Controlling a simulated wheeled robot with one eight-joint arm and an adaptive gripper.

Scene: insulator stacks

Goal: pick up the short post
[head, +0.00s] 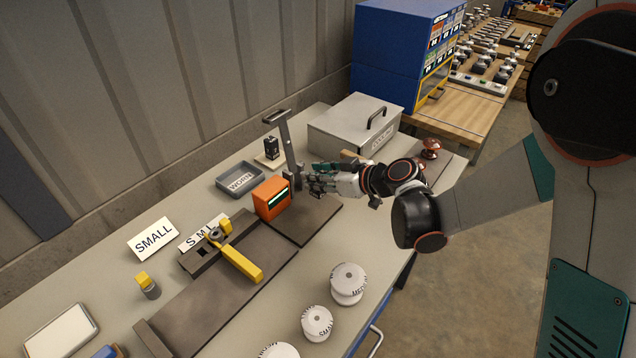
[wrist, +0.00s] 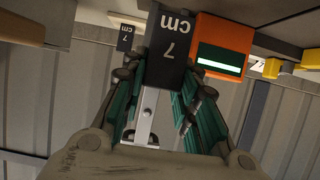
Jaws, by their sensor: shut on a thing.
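A grey metal post (head: 289,146) with a flat arm across its top stands upright at the edge of a dark mat. In the wrist view a dark block marked "7 cm" (wrist: 167,60) and a bright metal strip (wrist: 146,115) in line with it appear between my green-lined fingers. My gripper (head: 303,183) is shut on this post near its lower end; the fingers partly hide it. I cannot tell whether its foot touches the mat. A smaller black block (head: 271,148) stands on a pale base behind; a like one marked "7 cm" shows in the wrist view (wrist: 125,38).
An orange box (head: 271,198) stands close left of my gripper. A grey tray (head: 240,178) lies behind it, and a lidded metal box (head: 352,126) stands to the right. A yellow-handled fixture (head: 240,262) and white spools (head: 348,282) are nearer. The dark mat (head: 310,222) has bare room.

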